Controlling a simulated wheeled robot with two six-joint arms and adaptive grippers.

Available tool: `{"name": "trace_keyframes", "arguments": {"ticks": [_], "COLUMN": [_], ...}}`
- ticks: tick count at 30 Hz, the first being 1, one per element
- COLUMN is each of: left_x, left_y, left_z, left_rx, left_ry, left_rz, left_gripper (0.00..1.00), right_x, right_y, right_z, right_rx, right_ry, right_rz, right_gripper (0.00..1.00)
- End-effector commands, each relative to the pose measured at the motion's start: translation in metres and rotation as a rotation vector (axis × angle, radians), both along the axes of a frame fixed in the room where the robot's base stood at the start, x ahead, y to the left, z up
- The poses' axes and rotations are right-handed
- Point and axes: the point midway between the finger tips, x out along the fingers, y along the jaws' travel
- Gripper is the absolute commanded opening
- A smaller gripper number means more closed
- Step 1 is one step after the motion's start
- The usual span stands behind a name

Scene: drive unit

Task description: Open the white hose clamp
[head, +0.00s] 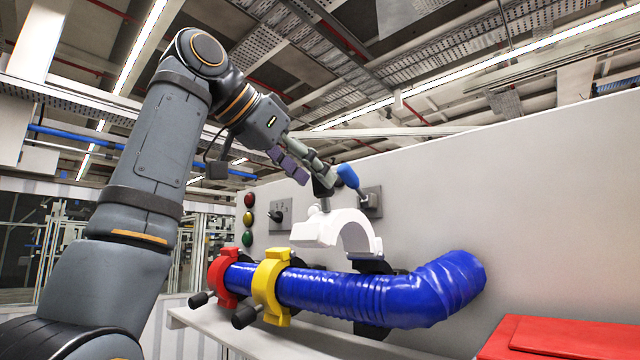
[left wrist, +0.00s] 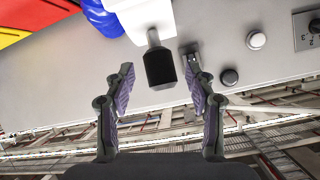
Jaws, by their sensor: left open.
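The white hose clamp (head: 337,230) stands raised as an arch above the blue hose (head: 375,295), with its upper half swung up and clear of the hose. A black bracket (head: 370,267) sits below the arch by the hose. My left gripper (head: 312,178) is open just above the clamp, at its black handle. In the left wrist view, the handle (left wrist: 159,68) points between the spread fingers (left wrist: 160,72) with a gap on both sides. The white clamp (left wrist: 145,18) shows at the top, partly cut off. My right gripper is out of view.
A red clamp (head: 222,278) and a yellow clamp (head: 270,287) sit closed around the hose on the left. A blue-knobbed lever (head: 347,177) is close to my left gripper. A dial (head: 280,215) and coloured lights (head: 249,219) are on the panel. A red box (head: 560,338) is at lower right.

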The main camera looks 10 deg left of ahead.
Motion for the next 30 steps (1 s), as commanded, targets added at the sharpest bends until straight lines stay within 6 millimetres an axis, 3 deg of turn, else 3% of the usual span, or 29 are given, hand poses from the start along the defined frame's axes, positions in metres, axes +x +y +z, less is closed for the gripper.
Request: {"name": "trace_keyframes", "arguments": {"ticks": [6,12,30], "left_x": [-0.040,-0.060,-0.063], "left_y": [0.031,0.046,0.048], "left_z": [0.025,0.037,0.039], "left_rx": [-0.003,-0.002,-0.002], "left_ry": [-0.004,-0.003,-0.003], "left_rz": [0.002,0.001,0.000], "left_gripper": [0.55,0.55,0.55], "right_x": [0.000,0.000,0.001], "right_y": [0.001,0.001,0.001], "right_z": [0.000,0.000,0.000], "right_rx": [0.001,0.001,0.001], "right_ry": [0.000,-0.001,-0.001], "right_rz": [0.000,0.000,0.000], "right_gripper": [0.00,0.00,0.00]}}
